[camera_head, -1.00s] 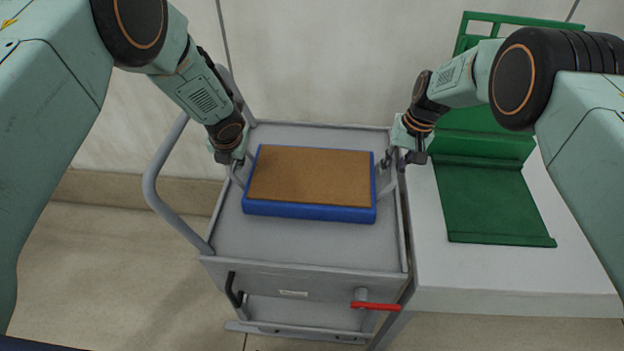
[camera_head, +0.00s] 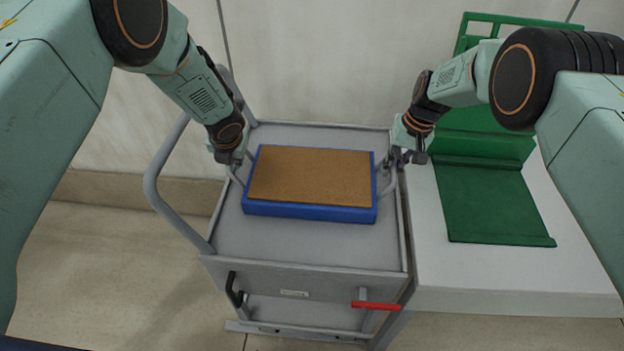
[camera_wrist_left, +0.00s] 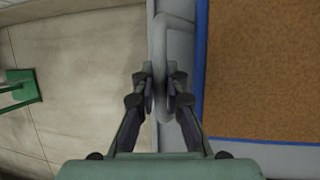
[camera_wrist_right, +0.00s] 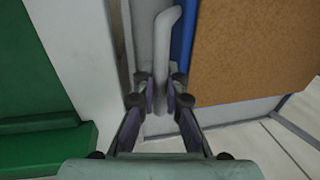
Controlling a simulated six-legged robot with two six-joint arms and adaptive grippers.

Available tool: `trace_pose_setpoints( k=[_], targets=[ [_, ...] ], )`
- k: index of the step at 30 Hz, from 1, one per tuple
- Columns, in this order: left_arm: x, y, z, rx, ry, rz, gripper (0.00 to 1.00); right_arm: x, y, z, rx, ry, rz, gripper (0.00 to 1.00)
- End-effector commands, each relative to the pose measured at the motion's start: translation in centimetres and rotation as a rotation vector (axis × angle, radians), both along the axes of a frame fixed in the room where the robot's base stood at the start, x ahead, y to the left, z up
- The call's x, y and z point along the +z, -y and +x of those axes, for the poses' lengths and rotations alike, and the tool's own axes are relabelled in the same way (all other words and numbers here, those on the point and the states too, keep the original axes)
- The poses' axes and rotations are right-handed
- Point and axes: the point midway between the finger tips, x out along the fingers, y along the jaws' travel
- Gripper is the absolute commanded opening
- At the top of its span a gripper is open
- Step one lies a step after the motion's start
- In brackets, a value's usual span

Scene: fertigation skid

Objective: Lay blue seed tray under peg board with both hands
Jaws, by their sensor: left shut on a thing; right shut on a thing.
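The blue seed tray (camera_head: 308,212), filled level with brown material (camera_head: 310,176), lies flat on the grey cart. It has a grey loop handle on each short side. My left gripper (camera_head: 236,167) is shut on the left handle; the left wrist view shows this handle (camera_wrist_left: 160,45) between the fingers. My right gripper (camera_head: 391,165) is shut on the right handle, which shows between the fingers in the right wrist view (camera_wrist_right: 163,45). A green stand (camera_head: 490,200) with a flat base and an upright back is on the white table at the right. I cannot make out pegs; my right arm hides part of it.
The grey cart (camera_head: 300,246) has a raised rim, a curved push rail (camera_head: 155,180) at left and a red lever (camera_head: 376,306) at the front. The white table (camera_head: 500,279) stands close against its right side. The green base is bare where visible.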

Motion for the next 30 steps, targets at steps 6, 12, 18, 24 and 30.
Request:
trace_pose_setpoints(
  k=[6, 12, 18, 24, 30],
  targets=[
    [0.5, 0.1, 0.2, -0.002, 0.005, -0.001, 0.0, 0.5, -0.1, 0.1, -0.001, 0.004, 0.001, 0.0],
    [1.3, 0.1, 0.2, -0.002, 0.005, -0.001, 0.0, 1.3, -0.1, 0.1, -0.001, 0.003, 0.001, 0.0],
    [2.7, 0.1, 0.1, -0.002, 0.004, -0.001, 0.0, 2.7, -0.1, 0.1, -0.001, 0.003, 0.001, 0.0],
    [4.1, 0.1, 0.1, -0.002, 0.004, -0.001, 0.0, 4.1, -0.1, 0.1, 0.0, 0.002, 0.001, 0.0],
    [5.1, 0.1, 0.1, -0.002, 0.004, -0.001, 0.0, 5.1, -0.1, 0.1, 0.0, 0.002, 0.001, 0.0]
  ],
)
